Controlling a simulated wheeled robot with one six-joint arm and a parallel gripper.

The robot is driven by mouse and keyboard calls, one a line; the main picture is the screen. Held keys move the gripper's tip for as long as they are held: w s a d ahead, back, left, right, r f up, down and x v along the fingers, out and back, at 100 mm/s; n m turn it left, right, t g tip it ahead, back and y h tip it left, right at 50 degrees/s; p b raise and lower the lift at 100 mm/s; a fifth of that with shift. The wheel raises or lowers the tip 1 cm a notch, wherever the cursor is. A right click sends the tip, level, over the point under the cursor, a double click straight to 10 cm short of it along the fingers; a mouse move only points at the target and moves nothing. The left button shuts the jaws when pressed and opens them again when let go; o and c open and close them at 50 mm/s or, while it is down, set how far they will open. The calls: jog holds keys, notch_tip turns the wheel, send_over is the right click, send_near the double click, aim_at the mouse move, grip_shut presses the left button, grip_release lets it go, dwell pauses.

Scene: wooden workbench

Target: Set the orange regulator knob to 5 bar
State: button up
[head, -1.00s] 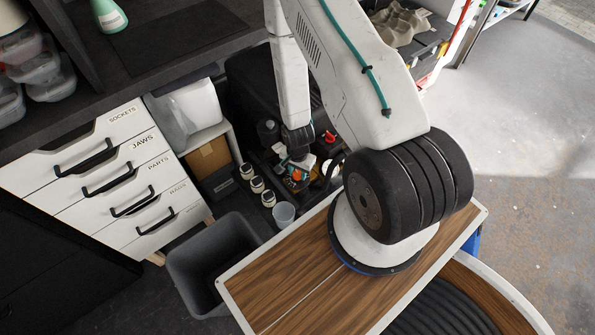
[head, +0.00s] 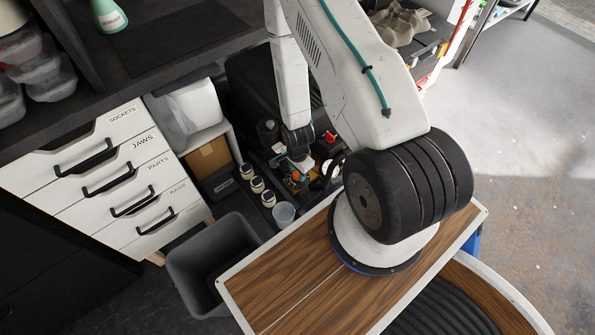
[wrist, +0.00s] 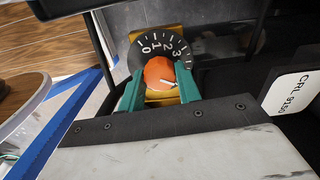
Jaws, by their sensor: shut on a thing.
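The orange regulator knob (wrist: 159,72) sits in the middle of a dark round dial (wrist: 146,44) on a yellow body. The marks 0, 1, 2 and 3 show in the wrist view; the higher marks are hidden by my right finger. A white pointer line on the knob runs to the right and slightly down, past the 3 side, toward that finger. I cannot read its exact value. My gripper (wrist: 159,88) has its two teal fingers shut on either side of the knob. In the head view the knob (head: 295,175) is a small orange spot below my wrist.
White-capped jars (head: 257,185) and a clear cup (head: 284,214) stand close left of the regulator. A grey bin (head: 215,255) is on the floor. A label reading CRL 9150 (wrist: 292,95) is at the right of the wrist view. Dark equipment crowds behind the regulator.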

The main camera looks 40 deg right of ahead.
jog(key=o, duration=1)
jog(key=shift+c, duration=0.2)
notch_tip(320, 180, up, 8)
jog(key=shift+f, duration=0.1)
